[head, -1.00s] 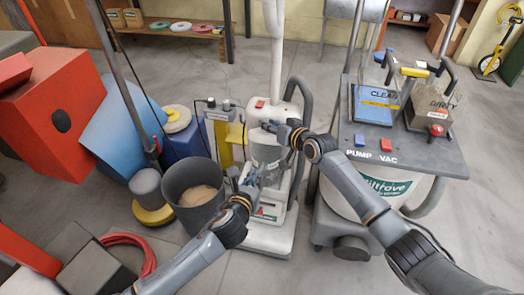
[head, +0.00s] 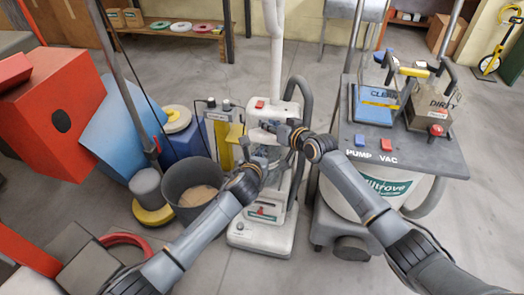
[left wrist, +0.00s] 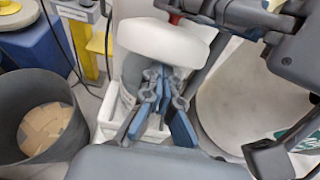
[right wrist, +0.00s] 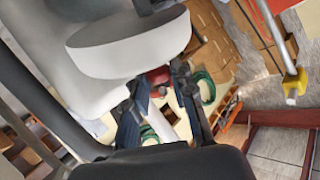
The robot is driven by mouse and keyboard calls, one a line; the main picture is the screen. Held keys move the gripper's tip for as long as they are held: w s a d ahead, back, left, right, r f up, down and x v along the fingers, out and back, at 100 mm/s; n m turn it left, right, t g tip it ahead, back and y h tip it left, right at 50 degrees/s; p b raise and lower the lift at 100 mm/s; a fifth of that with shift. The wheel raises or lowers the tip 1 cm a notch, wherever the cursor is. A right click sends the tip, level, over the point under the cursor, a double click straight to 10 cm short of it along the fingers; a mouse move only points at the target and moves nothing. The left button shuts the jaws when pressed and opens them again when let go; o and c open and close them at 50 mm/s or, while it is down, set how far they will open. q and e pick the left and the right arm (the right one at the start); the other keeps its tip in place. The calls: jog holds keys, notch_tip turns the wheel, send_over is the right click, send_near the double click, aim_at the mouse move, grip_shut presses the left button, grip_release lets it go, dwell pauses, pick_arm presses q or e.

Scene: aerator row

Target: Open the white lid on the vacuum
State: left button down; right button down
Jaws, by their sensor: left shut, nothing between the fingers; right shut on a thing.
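The white upright vacuum (head: 262,235) stands in the middle of the head view. Its rounded white lid (head: 258,136) sits above the clear and grey canister; it also shows in the left wrist view (left wrist: 165,42) and right wrist view (right wrist: 128,45). My right gripper (head: 268,127) is at the vacuum's upper part beside the lid, shut on a part of it; the held spot is partly hidden. A red part (right wrist: 158,76) shows between its fingers. My left gripper (head: 258,163) is shut and empty in front of the canister, its fingertips (left wrist: 160,82) below the lid.
A dark bin (head: 190,187) stands left of the vacuum. A grey cart (head: 400,155) with blue and dark boxes stands close on the right. Red and blue machines crowd the left. Bare floor lies in front of the vacuum.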

jog(key=shift+w+d+r, duration=0.1)
jog(key=shift+d, duration=0.05)
pick_arm(q)
jog(key=shift+w+r, duration=0.45)
jog(key=shift+r, duration=0.4)
jog(key=shift+d, duration=0.15)
pick_arm(e)
jog(key=c, duration=1.1)
grip_release()
jog(key=shift+c, duration=0.2)
pick_arm(q)
jog(key=shift+f, duration=0.1)
